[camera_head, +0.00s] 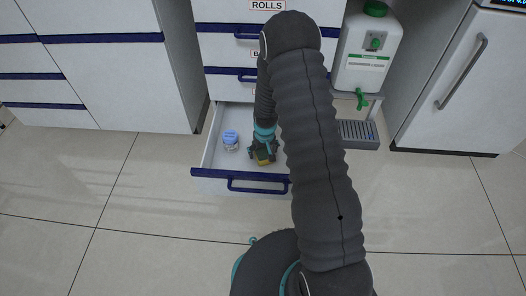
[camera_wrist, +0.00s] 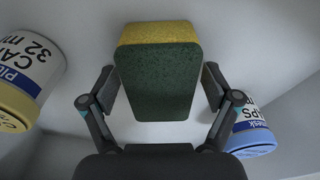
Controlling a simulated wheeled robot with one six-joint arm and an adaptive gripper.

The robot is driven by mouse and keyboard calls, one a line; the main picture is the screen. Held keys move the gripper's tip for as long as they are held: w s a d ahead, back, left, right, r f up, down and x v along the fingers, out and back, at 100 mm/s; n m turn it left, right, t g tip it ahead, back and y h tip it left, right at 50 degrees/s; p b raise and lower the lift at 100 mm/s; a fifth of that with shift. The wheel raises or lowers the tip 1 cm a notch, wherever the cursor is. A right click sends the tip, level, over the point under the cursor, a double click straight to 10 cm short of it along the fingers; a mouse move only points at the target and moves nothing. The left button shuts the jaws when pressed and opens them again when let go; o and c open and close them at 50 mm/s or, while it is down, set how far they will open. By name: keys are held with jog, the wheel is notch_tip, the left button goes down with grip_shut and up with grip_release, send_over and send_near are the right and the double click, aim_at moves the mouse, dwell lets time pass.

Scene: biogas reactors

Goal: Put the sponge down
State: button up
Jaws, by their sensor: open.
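The sponge, with a dark green face and a yellow layer, is in the open drawer (camera_head: 215,158). In the wrist view the sponge (camera_wrist: 158,82) lies between the two fingers of my gripper (camera_wrist: 161,90). The fingers are spread, one on each side of it. The left finger is very close to the sponge's edge; I cannot tell if it touches. In the head view my gripper (camera_head: 263,150) reaches down into the drawer, and only a yellow bit of the sponge (camera_head: 264,162) shows below it.
A blue-capped jar (camera_head: 230,141) stands left of my gripper in the drawer; it shows at right in the wrist view (camera_wrist: 251,130). A yellow-capped jar (camera_wrist: 24,70) is on the other side. A white canister (camera_head: 368,50) and a drip tray (camera_head: 358,132) are to the right.

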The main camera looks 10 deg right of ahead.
notch_tip(320, 180, up, 12)
jog(key=s+p, duration=0.1)
notch_tip(320, 180, up, 13)
jog(key=t, duration=0.1)
send_over(264, 152)
jog(key=s, duration=0.3)
jog(key=s+r+t, duration=0.1)
jog(key=s+r, duration=0.6)
jog(key=r, duration=0.4)
jog(key=s+r+t, duration=0.1)
jog(key=s+r, duration=0.3)
jog(key=s, duration=0.5)
jog(key=s+r+t, duration=0.1)
jog(key=s+r, duration=0.4)
jog(key=s, duration=0.4)
jog(key=shift+s+m, duration=0.35)
jog(key=shift+m, duration=0.05)
jog(key=shift+r, duration=0.15)
notch_tip(264, 152, up, 4)
jog(key=p, duration=0.4)
